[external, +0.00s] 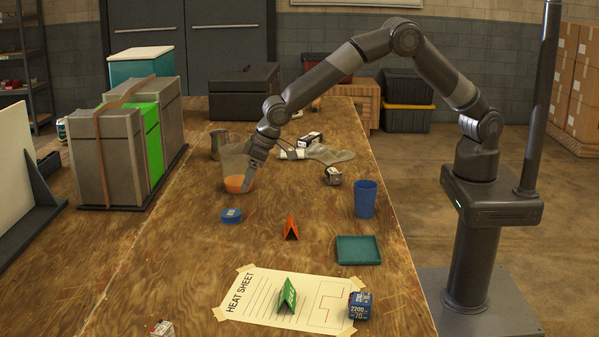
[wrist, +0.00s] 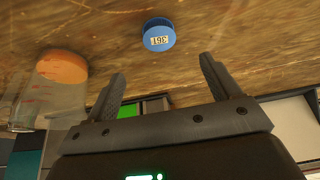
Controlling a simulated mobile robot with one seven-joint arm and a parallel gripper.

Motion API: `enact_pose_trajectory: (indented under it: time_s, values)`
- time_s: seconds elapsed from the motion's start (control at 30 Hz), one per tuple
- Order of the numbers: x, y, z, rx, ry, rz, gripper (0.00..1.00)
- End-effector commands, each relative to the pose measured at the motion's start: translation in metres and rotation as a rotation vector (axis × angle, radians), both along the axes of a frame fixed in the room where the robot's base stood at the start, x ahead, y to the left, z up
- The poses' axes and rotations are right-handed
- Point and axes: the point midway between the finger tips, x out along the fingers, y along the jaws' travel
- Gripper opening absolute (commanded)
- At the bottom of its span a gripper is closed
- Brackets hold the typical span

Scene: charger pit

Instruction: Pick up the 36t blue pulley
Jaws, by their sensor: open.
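The 36t blue pulley (external: 231,215) is a short blue disc lying flat on the wooden table, left of the middle, in the external view. In the wrist view the pulley (wrist: 159,36) shows a white label reading 36T, beyond my fingertips. My gripper (wrist: 163,82) is open, with nothing between its fingers. In the external view my gripper (external: 246,182) is behind the pulley and in front of or beside a clear beaker, apart from the pulley. The fingertips are hard to make out there.
The clear beaker (external: 233,158) with orange contents stands close to my gripper. It also shows in the wrist view (wrist: 36,105). A blue cup (external: 365,199), an orange folded card (external: 291,228) and a teal tray (external: 358,250) stand to the right. Grey and green cases (external: 108,160) line the left.

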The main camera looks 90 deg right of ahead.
Motion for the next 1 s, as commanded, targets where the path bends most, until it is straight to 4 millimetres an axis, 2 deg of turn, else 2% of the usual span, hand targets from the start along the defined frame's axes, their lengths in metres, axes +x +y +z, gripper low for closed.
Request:
enact_pose_trajectory:
  time_s: [0.13, 0.4, 0.73, 1.0]
  values:
    - [0.007, 0.006, -0.016, -0.004, -0.001, 0.004, 0.82]
    - [0.022, 0.006, -0.050, -0.004, 0.001, 0.002, 0.82]
    - [0.033, 0.004, -0.072, -0.003, 0.000, 0.003, 0.82]
    - [0.050, -0.002, -0.103, -0.003, 0.000, 0.003, 0.82]
